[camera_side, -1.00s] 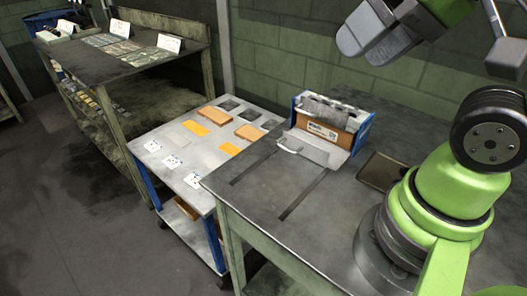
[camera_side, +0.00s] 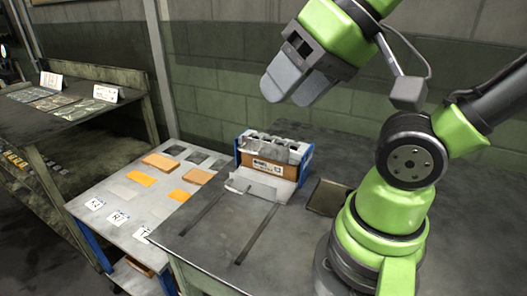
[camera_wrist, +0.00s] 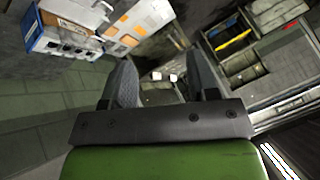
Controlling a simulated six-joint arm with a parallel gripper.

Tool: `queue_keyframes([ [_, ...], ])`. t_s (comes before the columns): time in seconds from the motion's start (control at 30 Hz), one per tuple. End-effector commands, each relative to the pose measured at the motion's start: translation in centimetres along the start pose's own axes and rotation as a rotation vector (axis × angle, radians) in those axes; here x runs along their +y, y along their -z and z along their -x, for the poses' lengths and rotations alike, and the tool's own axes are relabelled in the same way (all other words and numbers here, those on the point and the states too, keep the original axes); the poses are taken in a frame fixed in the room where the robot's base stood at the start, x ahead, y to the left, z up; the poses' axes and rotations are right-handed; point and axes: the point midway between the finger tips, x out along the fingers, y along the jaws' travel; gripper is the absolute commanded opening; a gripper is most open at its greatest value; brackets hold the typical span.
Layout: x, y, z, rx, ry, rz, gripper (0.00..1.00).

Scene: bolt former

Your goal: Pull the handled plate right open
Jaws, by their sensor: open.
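My gripper (camera_side: 293,90) is open and empty, high above and behind the former in the side view, apart from the plate and handle. In the wrist view my gripper (camera_wrist: 165,80) shows two spread dark fingers with nothing between them. The former (camera_wrist: 65,35) shows at the upper left there. I cannot make out the handle in the wrist view.
Two dark grooves (camera_side: 258,234) run along the bench from the plate toward the front. A shallow dark tray (camera_side: 328,197) lies right of the former. A low trolley (camera_side: 118,190) with orange and grey pieces stands left of the bench. The bench front is clear.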

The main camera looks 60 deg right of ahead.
Motion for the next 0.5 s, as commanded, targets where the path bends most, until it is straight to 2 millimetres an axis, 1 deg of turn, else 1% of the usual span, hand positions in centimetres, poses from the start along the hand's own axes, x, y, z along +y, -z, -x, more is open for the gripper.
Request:
queue_keyframes([
  [0.03, 0.0, 0.0, 0.0, 0.000, 0.000, 0.000, 0.45],
  [0.1, 0.0, 0.1, -0.1, -0.011, -0.009, 0.001, 0.33],
  [0.17, 0.2, 0.2, -0.4, -0.039, -0.032, 0.005, 0.33],
  [0.27, 0.7, 0.7, -1.4, -0.124, -0.112, 0.017, 0.33],
  [0.37, 1.6, 1.4, -2.9, -0.239, -0.240, 0.041, 0.33],
  [0.5, 3.2, 2.7, -5.4, -0.384, -0.453, 0.087, 0.33],
])
